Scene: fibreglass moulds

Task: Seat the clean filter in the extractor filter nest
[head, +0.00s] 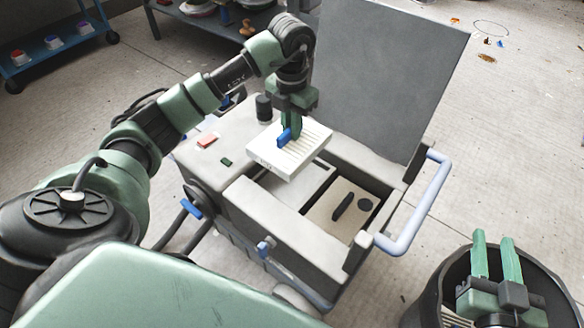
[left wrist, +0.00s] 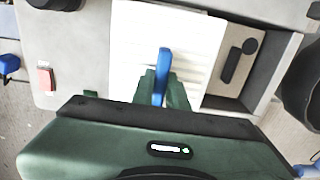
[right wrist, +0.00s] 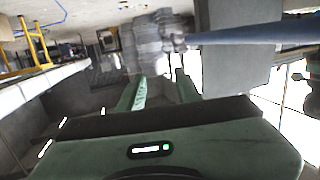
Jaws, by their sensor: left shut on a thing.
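The clean filter (head: 291,151) is a white pleated panel with a blue tab (head: 284,137). My left gripper (head: 289,136) is shut on the tab and holds the filter, slightly tilted, over the open extractor (head: 270,207). The filter also shows in the left wrist view (left wrist: 205,45), with the blue tab between the fingers. The extractor's bay (head: 330,205) shows a beige floor with a dark slot and a round dark spot; the filter covers part of the opening. My right gripper (head: 495,262) is open and empty over a dark bin (head: 424,310) at the lower right.
The extractor's grey lid (head: 388,75) stands open behind the bay. A pale blue handle (head: 415,215) sticks out at the right. A red block (head: 207,140) and a black knob (head: 264,107) sit on the extractor's top. A blue cart (head: 55,50) stands far left.

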